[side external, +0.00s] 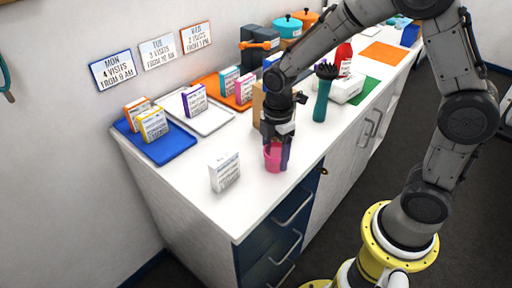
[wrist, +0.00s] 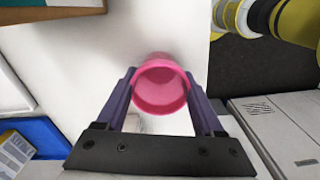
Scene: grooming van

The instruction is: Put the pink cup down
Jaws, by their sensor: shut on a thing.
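The pink cup (side external: 272,155) is at the white counter's front edge in the side external view, upright or nearly so. My gripper (side external: 279,152) points down over it with a finger on each side. In the wrist view the cup (wrist: 160,86) sits between the two dark fingers of my gripper (wrist: 162,92), and I look into its open top. The fingers are shut on it. I cannot tell whether its base touches the counter.
A white box (side external: 224,172) stands left of the cup on the counter (side external: 245,205). Blue (side external: 172,150), white (side external: 212,122) and orange trays with small boxes lie along the wall. A green brush (side external: 322,95) stands to the right. Bare counter lies around the white box.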

